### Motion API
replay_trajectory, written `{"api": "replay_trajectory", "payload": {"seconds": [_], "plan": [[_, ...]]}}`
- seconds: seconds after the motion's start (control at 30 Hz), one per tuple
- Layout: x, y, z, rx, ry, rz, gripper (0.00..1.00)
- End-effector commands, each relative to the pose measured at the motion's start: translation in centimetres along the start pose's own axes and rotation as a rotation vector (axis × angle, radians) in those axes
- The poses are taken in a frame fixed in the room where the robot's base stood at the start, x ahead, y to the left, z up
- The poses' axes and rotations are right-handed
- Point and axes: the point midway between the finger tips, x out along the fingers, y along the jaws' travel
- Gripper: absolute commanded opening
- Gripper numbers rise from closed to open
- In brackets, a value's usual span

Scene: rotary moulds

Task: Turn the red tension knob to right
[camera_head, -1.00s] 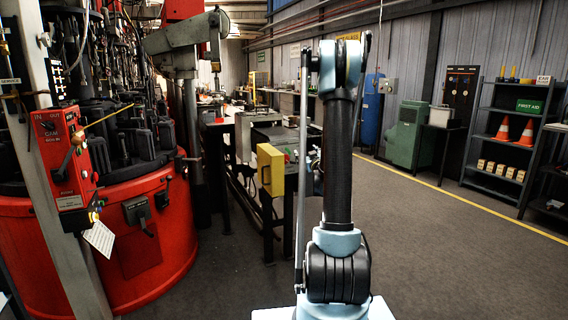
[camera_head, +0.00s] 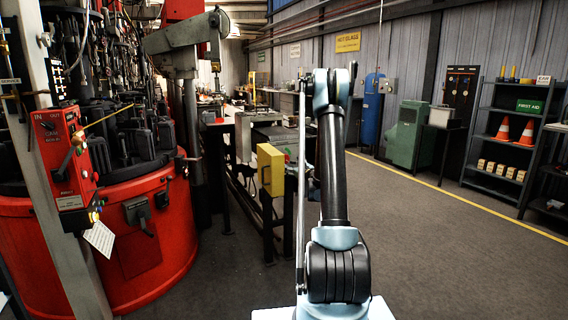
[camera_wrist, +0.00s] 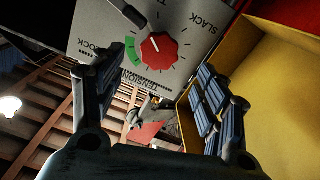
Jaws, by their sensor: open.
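The red tension knob (camera_wrist: 160,52) sits on a grey panel (camera_wrist: 92,22) at the top middle of the wrist view. A pale pointer line marks its face and points to the upper left of the picture. A green arc (camera_wrist: 132,52) lies left of the knob. The words SLACK, TENSION and a partly covered LOCK are printed around it. My gripper (camera_wrist: 159,76) is open, with one finger on each side of the knob in the picture. No contact with the knob shows. In the head view my gripper and the knob are hidden behind my arm.
A yellow box (camera_wrist: 285,75) stands close beside my right finger; it also shows in the head view (camera_head: 270,168). A dark lever (camera_wrist: 128,12) sticks out over the panel. A big red machine (camera_head: 160,235) stands at the left. The floor at right is free.

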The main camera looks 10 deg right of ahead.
Motion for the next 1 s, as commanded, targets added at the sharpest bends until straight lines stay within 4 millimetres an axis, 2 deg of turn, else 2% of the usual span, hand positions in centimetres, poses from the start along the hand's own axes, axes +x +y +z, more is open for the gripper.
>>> {"api": "replay_trajectory", "payload": {"seconds": [0.3,0.5,0.7,1.0], "plan": [[5.7,-0.1,-0.1,0.000,0.000,-0.001,0.67],[8.5,0.0,-0.1,0.000,0.000,0.000,0.67],[10.0,0.0,-0.1,0.000,0.000,0.000,0.67],[10.2,0.0,-0.1,0.000,0.000,0.000,0.67]]}}
